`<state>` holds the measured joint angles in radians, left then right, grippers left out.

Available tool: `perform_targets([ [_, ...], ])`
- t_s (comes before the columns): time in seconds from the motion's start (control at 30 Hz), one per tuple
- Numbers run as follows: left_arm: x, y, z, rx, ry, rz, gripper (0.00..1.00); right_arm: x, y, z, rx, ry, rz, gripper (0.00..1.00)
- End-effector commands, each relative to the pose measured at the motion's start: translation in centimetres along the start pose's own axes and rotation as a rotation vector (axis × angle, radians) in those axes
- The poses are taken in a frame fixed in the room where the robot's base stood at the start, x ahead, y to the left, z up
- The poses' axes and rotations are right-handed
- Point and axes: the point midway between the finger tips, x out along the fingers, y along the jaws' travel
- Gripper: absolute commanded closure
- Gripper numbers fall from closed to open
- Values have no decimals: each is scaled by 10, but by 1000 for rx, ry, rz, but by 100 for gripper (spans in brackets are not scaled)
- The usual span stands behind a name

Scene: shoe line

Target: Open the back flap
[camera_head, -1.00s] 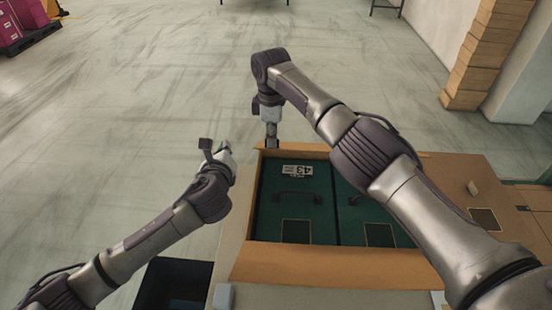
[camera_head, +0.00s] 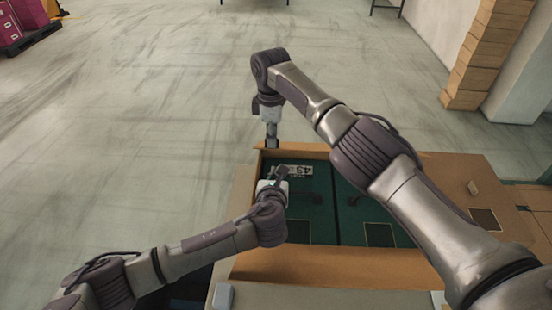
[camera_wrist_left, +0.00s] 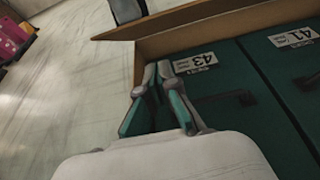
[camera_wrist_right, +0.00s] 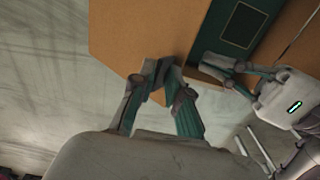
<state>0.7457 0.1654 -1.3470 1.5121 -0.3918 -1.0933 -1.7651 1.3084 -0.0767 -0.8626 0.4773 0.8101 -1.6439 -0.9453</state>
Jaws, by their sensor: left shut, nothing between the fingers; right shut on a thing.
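An open cardboard carton (camera_head: 320,267) holds dark green shoe boxes (camera_head: 380,213), one labelled 43 and another 41. The back flap (camera_head: 310,147) runs along the carton's far edge and shows in the left wrist view (camera_wrist_left: 205,14). My right gripper (camera_head: 272,143) is shut on this flap near its left end. In the right wrist view its fingertips (camera_wrist_right: 160,70) meet the flap's cardboard. My left gripper (camera_head: 283,172) is shut and empty above the box labelled 43, close to the back flap. Its fingers also show in the left wrist view (camera_wrist_left: 160,72).
A stack of cartons (camera_head: 490,50) stands by the wall at the back right. Pink boxes on a pallet (camera_head: 20,20) are at the far left. The floor (camera_head: 130,120) beyond and left of the carton is clear.

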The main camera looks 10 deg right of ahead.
Motion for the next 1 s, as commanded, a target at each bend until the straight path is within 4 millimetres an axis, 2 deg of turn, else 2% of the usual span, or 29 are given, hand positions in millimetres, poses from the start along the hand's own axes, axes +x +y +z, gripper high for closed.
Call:
perform_targets([
  [0.1,7,0,19,-3,-4,-1,100,3,4,4,8,-5,13,100],
  [0.3,11,0,35,-2,-1,0,100,3,4,4,8,-5,13,100],
  [0.7,12,0,39,-1,-1,0,100,3,4,4,8,-5,13,100],
  [0.9,16,0,57,-2,-2,1,100,3,4,4,8,-5,13,100],
  [1.0,16,1,58,-1,-1,0,100,3,4,4,8,-5,12,100],
])
